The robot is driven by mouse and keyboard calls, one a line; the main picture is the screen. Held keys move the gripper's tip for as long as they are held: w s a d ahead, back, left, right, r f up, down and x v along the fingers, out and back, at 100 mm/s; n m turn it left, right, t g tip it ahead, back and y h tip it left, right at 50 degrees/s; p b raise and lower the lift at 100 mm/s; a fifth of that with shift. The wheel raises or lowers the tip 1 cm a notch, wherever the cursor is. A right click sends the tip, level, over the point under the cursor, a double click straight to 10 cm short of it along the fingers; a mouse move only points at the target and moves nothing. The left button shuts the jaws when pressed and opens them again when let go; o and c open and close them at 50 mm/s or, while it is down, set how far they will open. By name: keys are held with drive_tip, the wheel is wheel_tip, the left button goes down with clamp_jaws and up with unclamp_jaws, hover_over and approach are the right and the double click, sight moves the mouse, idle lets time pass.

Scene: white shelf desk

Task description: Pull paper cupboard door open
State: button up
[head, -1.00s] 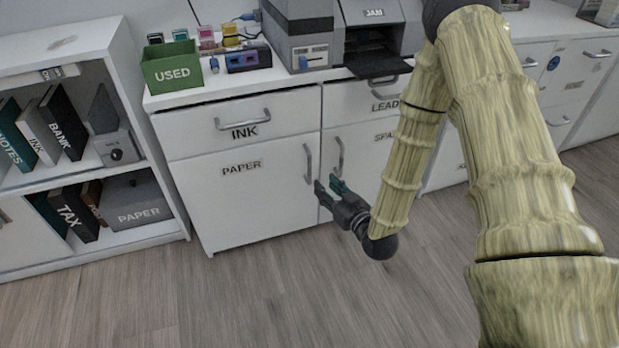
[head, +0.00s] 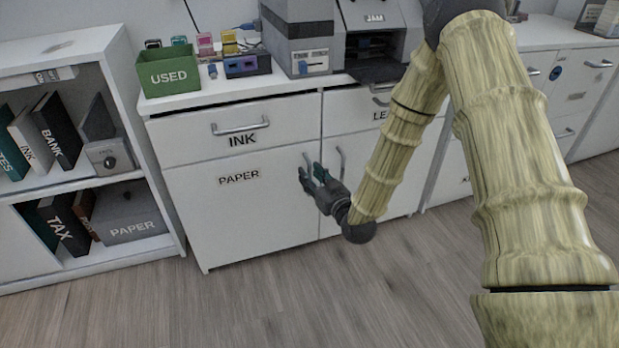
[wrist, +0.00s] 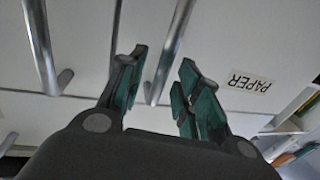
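The white paper cupboard door (head: 240,215), labelled PAPER, is shut below the INK drawer. Its label also shows in the wrist view (wrist: 250,81). Its metal bar handle (head: 307,158) is upright near the door's right edge, its lower part hidden by my gripper. My gripper (head: 311,172) is open at this handle, with one dark green finger on each side. In the wrist view the handle (wrist: 179,31) runs down between the open fingers (wrist: 163,58). I see no clear contact; the depth of the handle between the fingers is hard to tell.
The neighbouring door's handle (head: 340,162) stands close on the right; it is at the left in the wrist view (wrist: 40,48). The INK drawer handle (head: 240,127) is above. An open shelf (head: 85,177) stands at left. The floor (head: 250,300) in front is clear.

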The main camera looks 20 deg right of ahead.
drive_tip(key=shift+w+a, duration=0.2)
drive_tip(key=shift+w, duration=0.5)
drive_tip(key=shift+c, duration=0.2)
clamp_jaws()
